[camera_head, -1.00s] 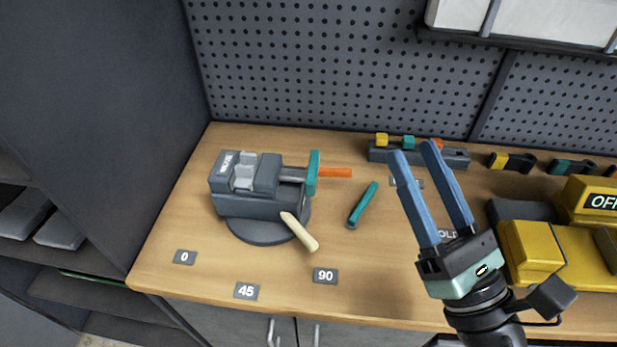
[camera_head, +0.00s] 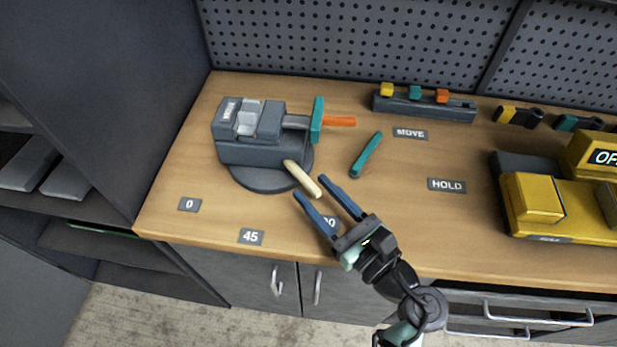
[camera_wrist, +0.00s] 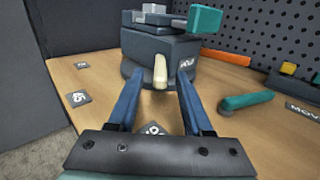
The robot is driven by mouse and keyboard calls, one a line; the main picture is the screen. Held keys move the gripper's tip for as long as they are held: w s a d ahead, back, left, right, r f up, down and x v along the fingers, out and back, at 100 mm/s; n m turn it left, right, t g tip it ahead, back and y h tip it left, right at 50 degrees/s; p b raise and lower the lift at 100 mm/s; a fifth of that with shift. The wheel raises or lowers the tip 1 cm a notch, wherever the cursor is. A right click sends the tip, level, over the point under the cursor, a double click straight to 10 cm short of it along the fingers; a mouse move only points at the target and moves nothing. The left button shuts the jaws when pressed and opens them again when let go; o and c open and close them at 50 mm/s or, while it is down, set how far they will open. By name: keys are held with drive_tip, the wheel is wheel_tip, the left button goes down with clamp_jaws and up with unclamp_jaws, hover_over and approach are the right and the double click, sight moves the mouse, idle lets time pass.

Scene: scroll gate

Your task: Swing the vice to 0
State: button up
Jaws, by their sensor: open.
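The dark grey vice (camera_head: 262,152) stands on a round swivel base at the left of the workbench. It also shows in the wrist view (camera_wrist: 160,50). Its pale wooden lever (camera_head: 303,179) points toward the front right, near the 90 label (camera_head: 330,221), which my gripper partly covers. My gripper (camera_head: 324,186) is open, with its blue fingers just in front of the lever's end. In the wrist view the lever (camera_wrist: 160,72) stands between the two fingers, with gaps on both sides. The 0 label (camera_head: 189,204) and the 45 label (camera_head: 250,237) lie at the front left.
A teal bar (camera_head: 367,155) lies right of the vice. A rack with coloured blocks (camera_head: 424,105) stands at the back, by the MOVE label (camera_head: 410,133). The HOLD label (camera_head: 446,185) and a yellow machine (camera_head: 560,208) are on the right.

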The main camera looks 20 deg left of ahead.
drive_tip(key=shift+x, duration=1.4)
clamp_jaws()
idle(0.4)
